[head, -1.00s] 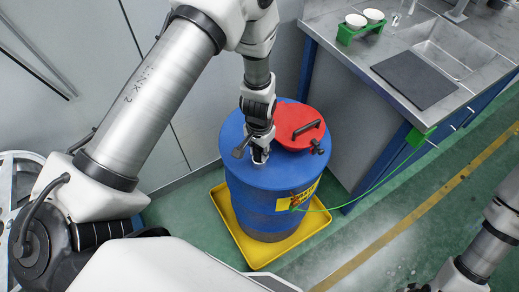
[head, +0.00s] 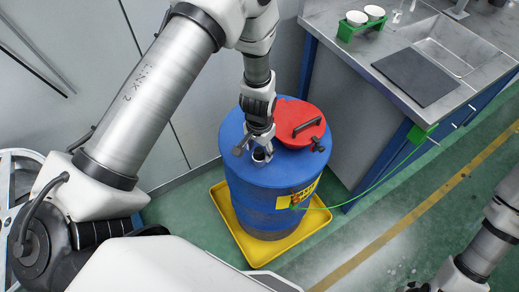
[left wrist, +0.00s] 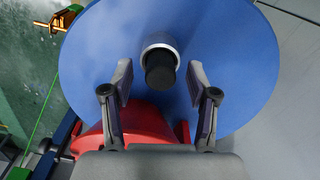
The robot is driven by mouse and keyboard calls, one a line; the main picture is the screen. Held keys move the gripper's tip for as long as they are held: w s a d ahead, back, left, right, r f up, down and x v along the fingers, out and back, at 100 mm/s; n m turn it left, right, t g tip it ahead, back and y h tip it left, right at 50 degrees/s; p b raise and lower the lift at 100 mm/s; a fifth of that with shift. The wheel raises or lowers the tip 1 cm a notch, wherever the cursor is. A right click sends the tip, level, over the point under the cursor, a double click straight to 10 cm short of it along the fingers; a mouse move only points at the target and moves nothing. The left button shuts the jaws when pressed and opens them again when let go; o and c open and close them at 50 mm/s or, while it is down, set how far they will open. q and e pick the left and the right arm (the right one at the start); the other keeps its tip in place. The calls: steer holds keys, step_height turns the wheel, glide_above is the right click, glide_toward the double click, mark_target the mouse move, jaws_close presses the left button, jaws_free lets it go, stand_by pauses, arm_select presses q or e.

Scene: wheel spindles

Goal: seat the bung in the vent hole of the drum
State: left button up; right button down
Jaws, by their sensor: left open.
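The blue drum (head: 240,180) stands upright with a red lid part (head: 290,125) on its top. A pale metal collar (left wrist: 160,40) rises from the drum top at the vent hole. The black bung (left wrist: 160,72) stands in or on this collar; how deep it sits I cannot tell. In the head view the bung and collar show small, just under my left gripper (head: 259,144). That gripper is open, its two fingers apart on either side of the bung and not visibly touching it. My right arm shows at the lower right, its fingers out of frame.
The drum stands in a yellow tray (head: 222,222). A steel bench with a sink (head: 455,52), dark mat (head: 415,77) and green rack (head: 362,26) is at the right. A green wire (head: 372,182) runs from drum to bench. A grey wall is close behind.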

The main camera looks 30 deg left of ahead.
mark_target(259, 150)
arm_select(q)
step_height(259, 150, up, 11)
steer(key=shift+r, duration=0.15)
steer(key=shift+s, duration=0.1)
stand_by(0.4)
steer(key=s+a+f+g, duration=0.1)
steer(key=s+f, duration=0.5)
steer(key=s, duration=0.3)
steer(key=s+f+n+g, duration=0.1)
steer(key=s+f, duration=0.4)
steer(key=s, duration=0.3)
steer(key=s+a+f+g, duration=0.1)
steer(key=s+f, duration=0.5)
steer(key=s, duration=0.3)
steer(key=w+n+t, duration=0.1)
steer(key=w+t, duration=0.2)
steer(key=w, duration=0.1)
steer(key=shift+w+d, duration=0.1)
steer(key=shift+w, duration=0.05)
